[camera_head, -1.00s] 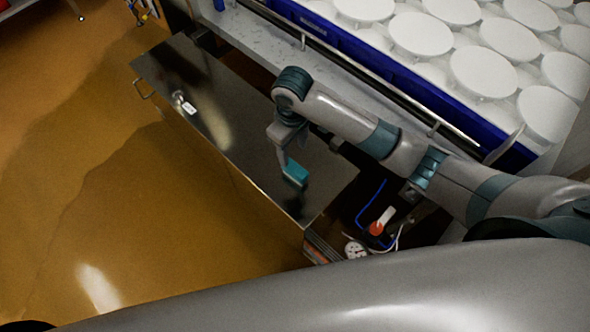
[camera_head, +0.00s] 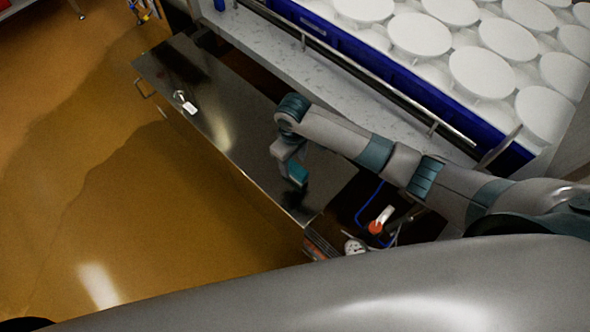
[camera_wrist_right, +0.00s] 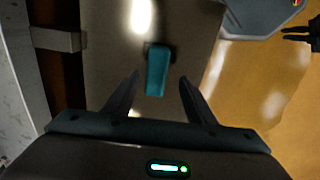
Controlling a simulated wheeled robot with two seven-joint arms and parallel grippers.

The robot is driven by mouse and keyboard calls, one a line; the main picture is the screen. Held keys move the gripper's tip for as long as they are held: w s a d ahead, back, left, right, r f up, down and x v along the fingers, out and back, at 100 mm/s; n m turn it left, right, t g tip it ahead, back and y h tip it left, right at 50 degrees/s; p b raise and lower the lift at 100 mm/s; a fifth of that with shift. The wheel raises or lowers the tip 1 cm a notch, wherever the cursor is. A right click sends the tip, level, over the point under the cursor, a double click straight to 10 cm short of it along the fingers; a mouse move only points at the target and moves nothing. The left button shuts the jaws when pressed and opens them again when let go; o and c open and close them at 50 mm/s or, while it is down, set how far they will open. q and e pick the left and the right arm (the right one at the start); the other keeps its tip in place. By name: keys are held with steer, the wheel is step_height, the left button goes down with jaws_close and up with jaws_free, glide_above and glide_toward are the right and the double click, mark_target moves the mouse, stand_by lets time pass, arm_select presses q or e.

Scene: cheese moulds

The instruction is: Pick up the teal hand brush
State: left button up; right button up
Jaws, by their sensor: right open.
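The teal hand brush (camera_head: 298,173) lies on the dark shiny metal tabletop (camera_head: 200,85), near its lower right end. My right gripper (camera_head: 287,160) is above the tabletop at the brush and hides part of it in the head view. In the right wrist view the brush (camera_wrist_right: 157,72) lies lengthwise, just beyond and between the two spread fingertips (camera_wrist_right: 158,78). The right gripper is open and empty. I cannot tell the exact height left between fingertips and brush. My left gripper is not in view.
A small metal and white item (camera_head: 186,103) lies farther up the tabletop. A blue-edged vat with white round moulds (camera_head: 422,35) stands behind a rail (camera_head: 390,88). A dark bin area with a gauge (camera_head: 355,246) and a red-and-white item (camera_head: 378,224) is at the table's right end. Open floor lies left.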

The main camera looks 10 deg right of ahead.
mark_target(295, 167)
steer(key=f, duration=0.2)
steer(key=f+p, duration=0.1)
steer(key=shift+w+d+f, duration=0.1)
steer(key=shift+d+f, duration=0.2)
steer(key=shift+f, duration=0.55)
steer(key=shift+f+p, duration=0.25)
steer(key=shift+p, duration=0.05)
steer(key=shift+c, duration=0.6)
steer(key=c, duration=1.1)
